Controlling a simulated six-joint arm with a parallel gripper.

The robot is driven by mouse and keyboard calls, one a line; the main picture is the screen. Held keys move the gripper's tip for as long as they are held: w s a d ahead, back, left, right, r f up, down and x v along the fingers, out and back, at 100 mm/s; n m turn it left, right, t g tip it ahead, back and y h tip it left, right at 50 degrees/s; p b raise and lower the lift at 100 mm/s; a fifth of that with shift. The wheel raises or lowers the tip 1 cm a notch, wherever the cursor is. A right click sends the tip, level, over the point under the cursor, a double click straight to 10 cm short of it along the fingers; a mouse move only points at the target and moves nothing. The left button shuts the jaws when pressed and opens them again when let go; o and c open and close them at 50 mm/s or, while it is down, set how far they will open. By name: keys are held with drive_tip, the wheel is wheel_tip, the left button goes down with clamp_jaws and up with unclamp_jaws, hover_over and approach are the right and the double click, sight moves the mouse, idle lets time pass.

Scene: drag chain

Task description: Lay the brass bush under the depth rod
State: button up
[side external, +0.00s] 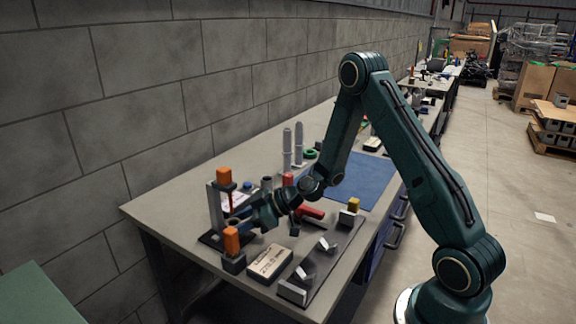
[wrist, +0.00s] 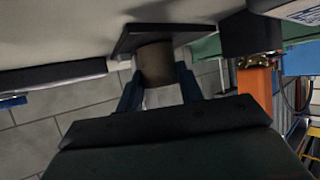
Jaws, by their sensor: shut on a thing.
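The brass bush (wrist: 155,64) is a short brown cylinder between the two blue fingers of my gripper (wrist: 158,88) in the wrist view. My gripper is shut on it, close to a dark flat plate (wrist: 135,38); I cannot tell whether the bush touches the plate. In the side external view, my gripper (side external: 236,219) reaches low into the depth gauge stand at the table's near left. The stand has a grey upright (side external: 214,207), an orange head and a dark base. The thin depth rod (side external: 230,202) hangs below the head, above my fingertips. The bush cannot be made out there.
An orange-topped dark block (side external: 232,243) stands close in front of my gripper. A labelled box (side external: 270,262) and a dark rail with metal blocks (side external: 320,262) lie nearby. Grey cylinders (side external: 292,146) stand behind. A blue mat (side external: 358,180) has free room.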

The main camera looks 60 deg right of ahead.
drive_tip(key=shift+f, duration=0.1)
drive_tip(key=o, duration=1.2)
drive_tip(key=shift+o, duration=0.2)
drive_tip(key=v, duration=1.3)
drive_tip(key=shift+s+d, duration=0.25)
drive_tip(key=shift+s, duration=0.05)
drive_tip(key=shift+r, duration=0.2)
